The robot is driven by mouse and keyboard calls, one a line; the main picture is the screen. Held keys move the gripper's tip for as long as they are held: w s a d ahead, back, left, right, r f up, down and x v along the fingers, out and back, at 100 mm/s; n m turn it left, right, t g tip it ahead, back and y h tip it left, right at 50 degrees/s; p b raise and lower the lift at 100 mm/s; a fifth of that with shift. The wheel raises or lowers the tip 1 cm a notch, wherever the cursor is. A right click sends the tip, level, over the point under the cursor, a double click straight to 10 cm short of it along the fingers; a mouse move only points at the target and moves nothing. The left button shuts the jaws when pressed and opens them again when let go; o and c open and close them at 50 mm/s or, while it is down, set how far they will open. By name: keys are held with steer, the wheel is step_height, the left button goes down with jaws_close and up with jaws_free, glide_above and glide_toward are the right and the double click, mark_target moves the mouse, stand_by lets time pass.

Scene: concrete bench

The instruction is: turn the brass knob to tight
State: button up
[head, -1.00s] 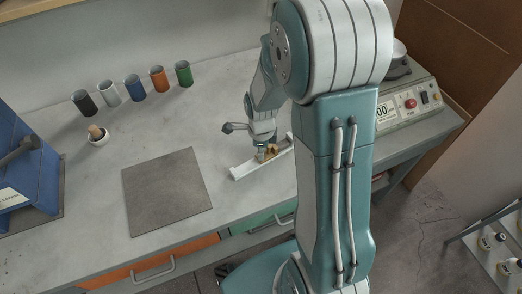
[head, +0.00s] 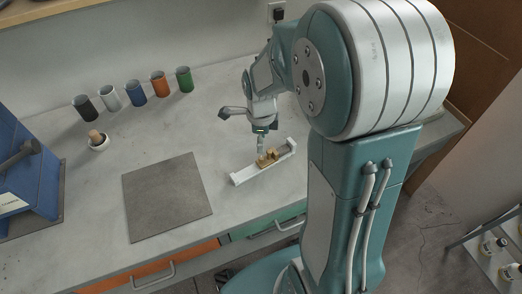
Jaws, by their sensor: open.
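The brass knob (head: 270,156) sits on a white holder (head: 242,178), a long low bracket lying on the concrete bench. The brass part is small in this view, and I cannot read any tight mark or the knob's angle. My gripper (head: 260,150) points down just above and slightly behind the brass part. It is open with nothing in it. Its fingertips are small here, and I cannot tell whether they touch the brass.
A dark square mat (head: 167,196) lies left of the holder. Several coloured cups, one of them green (head: 184,79), stand along the back. A small white bowl (head: 98,142) with a wooden-handled tool and a blue machine (head: 28,185) are at left. The bench between mat and holder is clear.

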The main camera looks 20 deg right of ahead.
mark_target(261, 157)
step_height(261, 157, up, 4)
steer(key=shift+r, duration=0.1)
stand_by(0.4)
step_height(261, 157, down, 12)
steer(key=n, duration=1.3)
